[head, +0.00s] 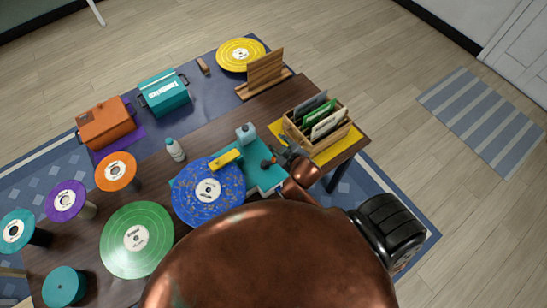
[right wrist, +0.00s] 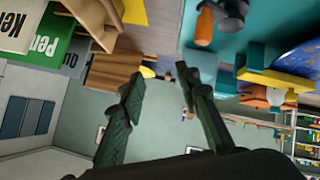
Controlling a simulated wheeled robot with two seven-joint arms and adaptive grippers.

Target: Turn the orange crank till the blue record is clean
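The blue record (head: 190,207) lies on the teal cleaning machine (head: 262,181); light and brownish specks dot its surface. A yellow bar (head: 226,160) reaches over its upper edge. The orange crank (head: 267,163) is at the machine's right side, and shows as an orange part by a dark piece in the right wrist view (right wrist: 204,27). My right gripper (head: 285,155) is just right of the crank, partly hidden by my copper arm. In the right wrist view its two fingers (right wrist: 163,80) are apart with nothing between them; the crank is beyond them. My left gripper is not visible.
A wooden crate (head: 291,131) of record sleeves stands close right of the machine. A white-and-teal bottle (head: 175,150) and a green record (head: 137,240) are to the left. A wooden rack (head: 264,73) and yellow record (head: 241,54) are at the back.

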